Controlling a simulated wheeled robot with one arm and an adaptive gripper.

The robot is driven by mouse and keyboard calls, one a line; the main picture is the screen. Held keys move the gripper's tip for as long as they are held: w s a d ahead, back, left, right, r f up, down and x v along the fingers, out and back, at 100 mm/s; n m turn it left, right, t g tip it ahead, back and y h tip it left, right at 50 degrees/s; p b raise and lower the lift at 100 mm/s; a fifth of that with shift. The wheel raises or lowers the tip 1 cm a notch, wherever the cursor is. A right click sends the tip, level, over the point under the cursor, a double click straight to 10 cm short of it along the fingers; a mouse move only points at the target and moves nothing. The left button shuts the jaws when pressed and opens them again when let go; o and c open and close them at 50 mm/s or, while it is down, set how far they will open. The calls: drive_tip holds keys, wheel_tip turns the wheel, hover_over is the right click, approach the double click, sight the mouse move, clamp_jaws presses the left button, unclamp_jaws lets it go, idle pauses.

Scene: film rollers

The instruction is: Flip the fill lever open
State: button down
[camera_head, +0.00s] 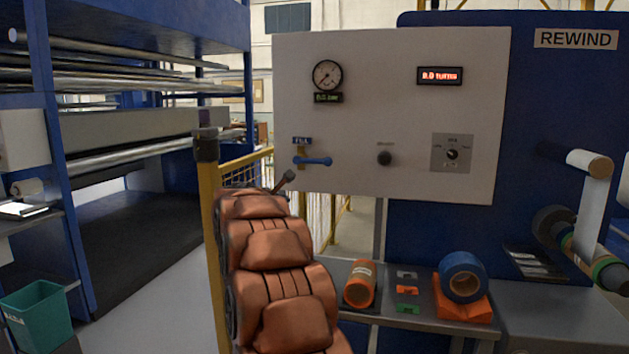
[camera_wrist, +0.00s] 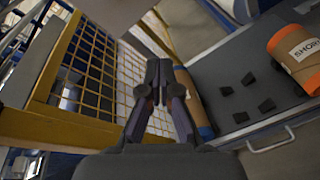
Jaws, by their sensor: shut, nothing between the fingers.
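The blue fill lever (camera_head: 313,160) lies level on the front of the white control panel (camera_head: 340,110), at the panel's lower left below a small label. Its arm reaches right to a rounded end. My gripper (camera_wrist: 158,68) is shut and empty in the wrist view, its dark fingers together. In the head view my brown arm rises in front of the panel, and its dark end shows below and left of the lever, apart from it in the picture. The depth between them is hard to tell. I cannot pick out the lever in the wrist view.
A yellow mesh fence (camera_wrist: 85,75) stands left of my fingers. A grey bench (camera_head: 400,318) below the panel holds an orange roll (camera_head: 360,284), small coloured blocks and a blue roll (camera_head: 463,276). A round gauge (camera_head: 327,75), a black knob (camera_head: 384,158) and a selector (camera_head: 452,154) are on the panel.

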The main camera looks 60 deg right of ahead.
sight(313, 161)
drive_tip(key=w+d+n+t+h+b, duration=0.1)
drive_tip(key=d+n+h+b, duration=0.2)
drive_tip(key=d+n, duration=0.4)
drive_tip(key=d, duration=0.6)
drive_tip(key=shift+w+d+f+n, duration=0.25)
drive_tip(key=shift+w+d+n, duration=0.05)
drive_tip(key=shift+d+n, duration=0.1)
drive_tip(key=w+d+r+p, duration=0.3)
drive_tip(key=d+p, duration=0.7)
drive_tip(key=p, duration=0.4)
drive_tip(key=shift+w+r+p, duration=0.35)
drive_tip(key=shift+r, duration=0.3)
